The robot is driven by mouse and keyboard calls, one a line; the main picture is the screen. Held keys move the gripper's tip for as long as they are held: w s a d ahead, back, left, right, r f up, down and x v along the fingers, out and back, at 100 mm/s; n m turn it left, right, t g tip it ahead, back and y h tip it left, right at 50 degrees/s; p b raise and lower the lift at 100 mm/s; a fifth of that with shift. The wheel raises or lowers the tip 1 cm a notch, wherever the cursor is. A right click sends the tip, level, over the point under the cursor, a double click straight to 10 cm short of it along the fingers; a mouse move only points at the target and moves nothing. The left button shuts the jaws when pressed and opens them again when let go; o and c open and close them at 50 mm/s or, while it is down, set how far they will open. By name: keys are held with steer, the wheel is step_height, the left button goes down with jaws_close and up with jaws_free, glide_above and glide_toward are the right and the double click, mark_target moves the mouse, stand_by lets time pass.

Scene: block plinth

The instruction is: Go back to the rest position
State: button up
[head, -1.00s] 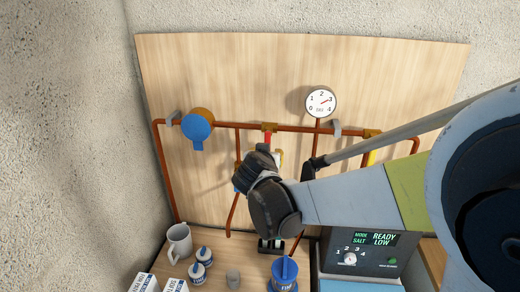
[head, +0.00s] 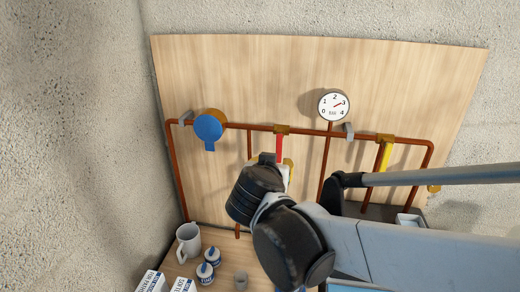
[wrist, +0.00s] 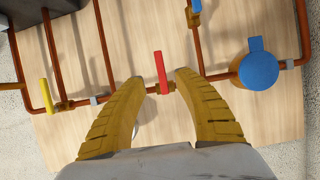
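My gripper (head: 285,170) hangs in front of the pipework on the wooden board (head: 245,75). In the wrist view its two ochre fingers (wrist: 158,78) stand wide apart with nothing held. The red lever (wrist: 161,72) shows between the fingertips there, apart from both; in the head view it hangs just above the gripper (head: 279,148). My wrist and forearm cover the lower middle of the head view and hide part of the bench.
A round blue valve (head: 208,128) is on the left, a yellow lever (head: 385,156) on the right, and a gauge (head: 334,106) above the pipe. A mug (head: 188,243), small pots (head: 206,273) and boxes (head: 150,281) stand lower left. The upper board is clear.

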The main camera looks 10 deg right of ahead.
steer(key=s+d+f+n+g+y+b, duration=0.1)
steer(key=s+d+f+g+b, duration=0.1)
steer(key=s+d+f+b, duration=0.4)
steer(key=s+d+f+g+b, duration=0.25)
steer(key=s+f, duration=0.25)
steer(key=f, duration=0.4)
steer(key=s+f+n+g+y+b, duration=0.1)
steer(key=s+f+n+y+b, duration=0.1)
steer(key=s+f+b, duration=0.4)
steer(key=s+f+y, duration=0.1)
steer(key=s+f, duration=0.2)
steer(key=shift+s+a+f+n, duration=0.2)
steer(key=shift+s+n, duration=0.15)
steer(key=shift+n, duration=0.05)
